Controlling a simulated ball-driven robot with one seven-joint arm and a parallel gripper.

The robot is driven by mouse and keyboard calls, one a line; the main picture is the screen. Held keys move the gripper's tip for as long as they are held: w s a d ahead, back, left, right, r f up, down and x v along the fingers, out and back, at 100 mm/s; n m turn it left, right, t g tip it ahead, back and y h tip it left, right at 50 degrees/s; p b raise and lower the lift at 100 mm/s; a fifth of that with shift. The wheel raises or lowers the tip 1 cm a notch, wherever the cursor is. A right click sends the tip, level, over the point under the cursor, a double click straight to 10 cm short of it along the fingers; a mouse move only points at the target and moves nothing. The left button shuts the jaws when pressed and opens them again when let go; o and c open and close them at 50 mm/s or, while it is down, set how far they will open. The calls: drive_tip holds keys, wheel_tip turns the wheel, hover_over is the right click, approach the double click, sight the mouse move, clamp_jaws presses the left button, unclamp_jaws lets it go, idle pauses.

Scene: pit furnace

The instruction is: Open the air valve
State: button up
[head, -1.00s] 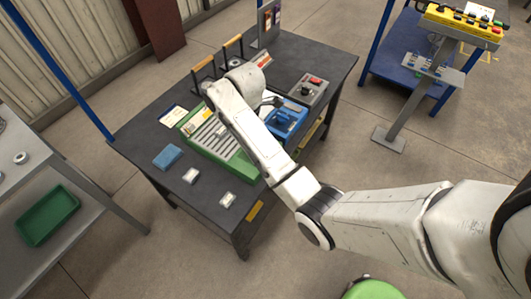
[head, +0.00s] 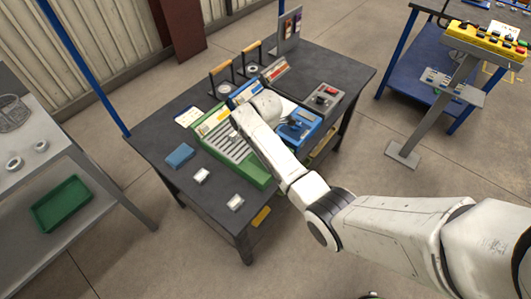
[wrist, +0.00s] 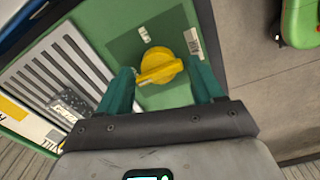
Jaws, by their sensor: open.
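A yellow knob (wrist: 160,66) with a raised grip bar sits on a dark green square of a green panel (wrist: 160,20) in the wrist view. A small label beside it is too small to read; I cannot tell for sure that it is the air valve. My gripper (wrist: 163,80) is open, with one teal finger on each side of the knob and nothing held. I cannot tell if the fingers touch it. In the head view the green unit (head: 258,172) with a slatted grille lies on the dark bench, and my arm hides the knob and fingers.
On the dark bench (head: 165,150) are a blue box (head: 300,127), a grey box with a red button (head: 325,97), a blue block (head: 180,155) and two wooden-handled levers (head: 219,69). A yellow control box (head: 485,42) stands at right, a grey shelf at left.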

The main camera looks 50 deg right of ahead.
drive_tip(key=shift+f, duration=0.25)
drive_tip(key=c, duration=0.8)
drive_tip(key=shift+o, duration=0.2)
